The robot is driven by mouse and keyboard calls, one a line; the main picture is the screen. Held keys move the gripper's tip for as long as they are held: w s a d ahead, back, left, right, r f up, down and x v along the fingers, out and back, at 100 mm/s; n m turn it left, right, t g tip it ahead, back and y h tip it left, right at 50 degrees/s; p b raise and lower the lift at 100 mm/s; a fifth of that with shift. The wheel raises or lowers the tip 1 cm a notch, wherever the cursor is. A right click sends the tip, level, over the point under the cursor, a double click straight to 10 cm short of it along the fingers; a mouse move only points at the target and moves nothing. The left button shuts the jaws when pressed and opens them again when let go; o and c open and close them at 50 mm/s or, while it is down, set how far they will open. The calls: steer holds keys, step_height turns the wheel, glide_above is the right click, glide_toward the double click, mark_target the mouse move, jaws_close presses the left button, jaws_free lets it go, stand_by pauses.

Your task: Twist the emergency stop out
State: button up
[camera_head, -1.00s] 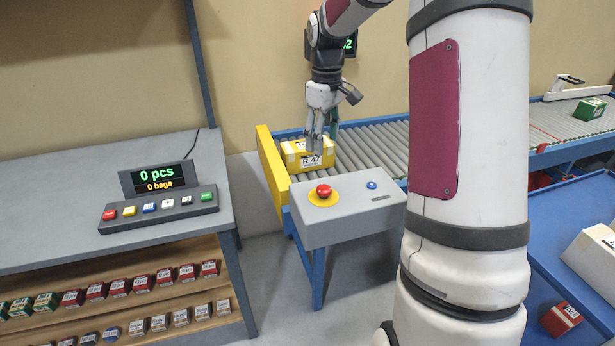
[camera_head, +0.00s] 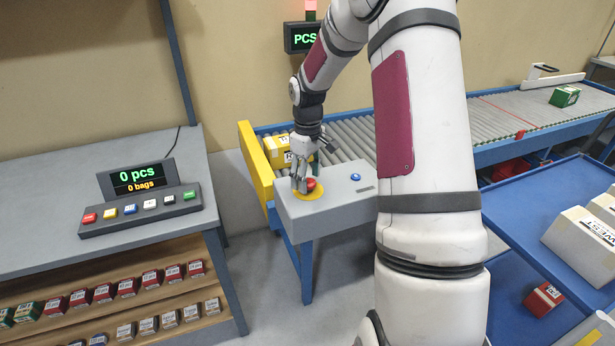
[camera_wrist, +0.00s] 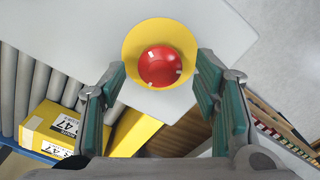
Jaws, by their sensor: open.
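The emergency stop is a red mushroom button (camera_head: 312,188) on a yellow disc (camera_head: 306,195), on top of a grey control box (camera_head: 335,210). In the wrist view the red button (camera_wrist: 160,66) lies centred between and ahead of my fingertips. My gripper (camera_head: 304,186) is open, pointing down over the button. In the wrist view my green-padded fingers (camera_wrist: 160,80) stand to the left and right of the disc, with gaps between them and the red button. I cannot tell whether the fingertips are level with the button. In the head view my fingers partly cover it.
A blue button (camera_head: 355,177) sits on the same box. A grey desk with a button panel (camera_head: 140,210) stands left.

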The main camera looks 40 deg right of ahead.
steer(key=shift+f, duration=0.2)
steer(key=c, duration=1.2)
